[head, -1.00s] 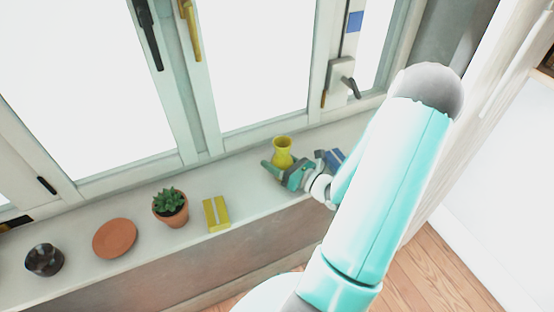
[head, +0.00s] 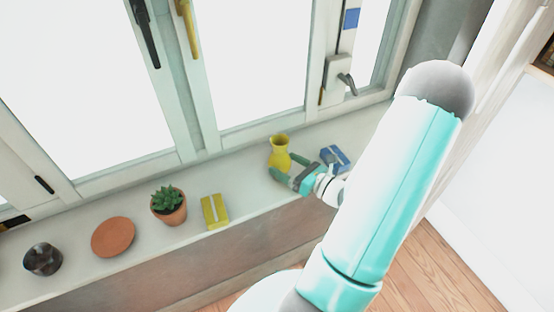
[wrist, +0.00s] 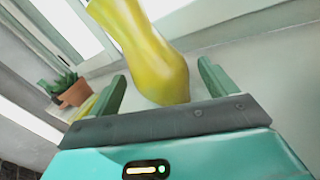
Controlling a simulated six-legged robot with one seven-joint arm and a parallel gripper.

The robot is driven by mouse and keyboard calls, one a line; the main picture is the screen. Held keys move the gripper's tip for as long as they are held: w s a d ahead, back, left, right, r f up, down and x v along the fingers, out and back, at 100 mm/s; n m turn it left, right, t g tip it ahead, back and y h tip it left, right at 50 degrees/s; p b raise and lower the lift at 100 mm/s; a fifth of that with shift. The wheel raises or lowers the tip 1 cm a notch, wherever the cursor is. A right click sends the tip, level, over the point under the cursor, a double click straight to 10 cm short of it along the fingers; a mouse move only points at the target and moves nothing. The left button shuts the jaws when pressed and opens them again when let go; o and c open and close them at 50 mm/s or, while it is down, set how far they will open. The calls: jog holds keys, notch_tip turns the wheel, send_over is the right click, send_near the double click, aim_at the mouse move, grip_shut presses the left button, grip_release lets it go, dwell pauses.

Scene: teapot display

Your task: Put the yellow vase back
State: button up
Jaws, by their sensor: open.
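The yellow vase (head: 279,155) stands upright on the window sill (head: 240,183), left of the blue box. My gripper (head: 284,167) is open at the front right of the vase, with its fingers pointing toward it. In the wrist view the vase (wrist: 145,50) is large, just beyond and between the two open fingertips (wrist: 160,82). I cannot tell whether a finger touches it. The lower front of the vase shows, but its top is cut off in the wrist view.
A yellow box (head: 214,211), a potted succulent (head: 168,205), a terracotta saucer (head: 113,237) and a dark round pot (head: 43,259) line the sill to the left. A blue box (head: 335,158) lies right of my gripper. The window frame (head: 205,130) rises behind.

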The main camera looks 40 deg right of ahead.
jog(key=s, duration=0.3)
jog(key=s+d, duration=0.1)
jog(key=s, duration=0.3)
jog(key=shift+d, duration=0.2)
